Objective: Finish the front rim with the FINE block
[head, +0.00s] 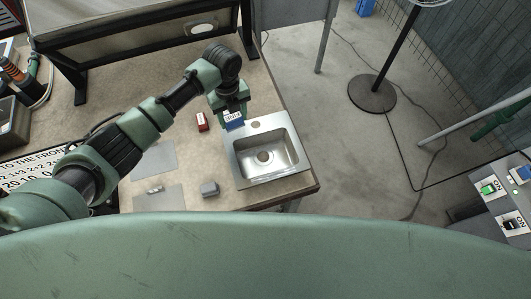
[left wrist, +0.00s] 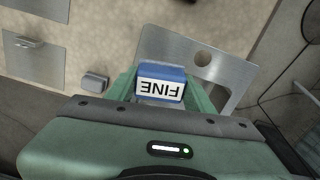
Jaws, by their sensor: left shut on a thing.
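My left gripper (head: 233,116) is shut on the FINE block (head: 235,124), a blue block with a white label reading FINE. The block is at the back left corner of the steel sink (head: 275,179); I cannot tell whether it touches the rim. In the left wrist view the FINE block (left wrist: 162,82) sits between the green fingers, its label upside down, with the sink's metal rim (left wrist: 152,45) beyond it. A red block (head: 202,121) with a pale label lies left of the gripper. My right gripper is not in view.
A grey block (head: 210,188) lies left of the sink and also shows in the left wrist view (left wrist: 95,82). Two flat grey plates (head: 155,160) lie further left, the nearer one bearing small pieces (head: 155,188). The bench ends just right of the sink.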

